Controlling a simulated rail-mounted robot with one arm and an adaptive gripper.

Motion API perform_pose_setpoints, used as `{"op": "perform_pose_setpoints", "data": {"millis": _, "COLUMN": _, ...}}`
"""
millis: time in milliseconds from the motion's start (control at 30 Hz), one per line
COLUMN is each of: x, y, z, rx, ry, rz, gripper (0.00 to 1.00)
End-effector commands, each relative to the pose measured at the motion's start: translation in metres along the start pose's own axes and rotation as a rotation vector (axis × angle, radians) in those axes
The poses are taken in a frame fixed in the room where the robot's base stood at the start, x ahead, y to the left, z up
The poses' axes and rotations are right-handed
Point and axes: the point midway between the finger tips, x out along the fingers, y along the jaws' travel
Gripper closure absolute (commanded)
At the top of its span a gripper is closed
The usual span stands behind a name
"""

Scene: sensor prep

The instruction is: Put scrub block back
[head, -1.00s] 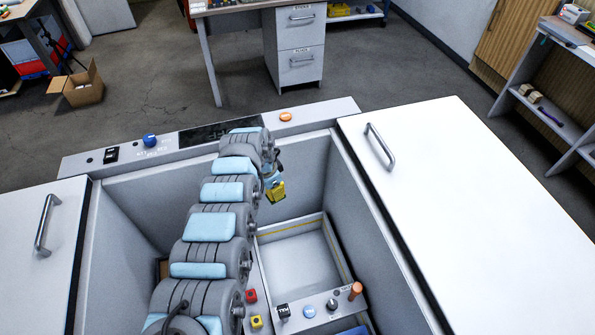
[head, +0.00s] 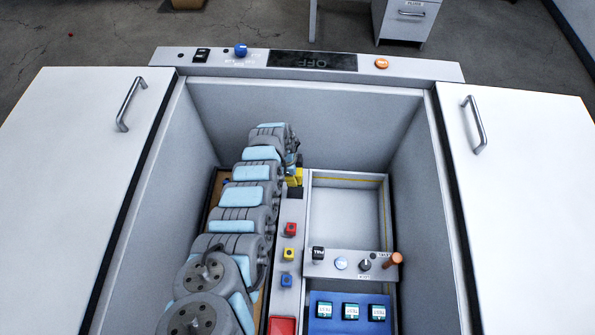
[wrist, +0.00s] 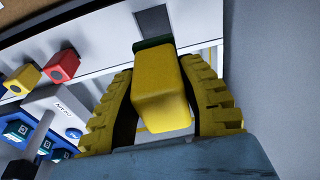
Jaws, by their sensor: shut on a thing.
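My gripper (wrist: 160,75) has yellow ribbed fingers and is shut on the scrub block (wrist: 160,92), a yellow block with a dark green layer at its far end. A dark rectangular patch (wrist: 154,22) on the pale strip lies just beyond the block in the wrist view. I cannot tell whether the block touches it. In the head view my gripper (head: 295,177) is low in the well beside the pale tray, just above the dark patch (head: 295,193). The block cannot be told apart from the yellow fingers there.
Red (head: 290,228), yellow (head: 289,254) and blue (head: 286,281) blocks line the narrow strip. The pale tray (head: 345,177) to the right looks empty. A knob panel (head: 352,264) and a blue rack (head: 334,300) lie nearer. High well walls (head: 418,160) stand close around.

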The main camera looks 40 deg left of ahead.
Motion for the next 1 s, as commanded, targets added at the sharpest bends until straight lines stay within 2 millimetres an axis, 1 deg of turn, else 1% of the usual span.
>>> {"op": "perform_pose_setpoints", "data": {"millis": 1000, "x": 0.076, "y": 0.002, "z": 0.011, "rx": -0.001, "ry": -0.001, "rz": 0.0, "gripper": 1.0}}
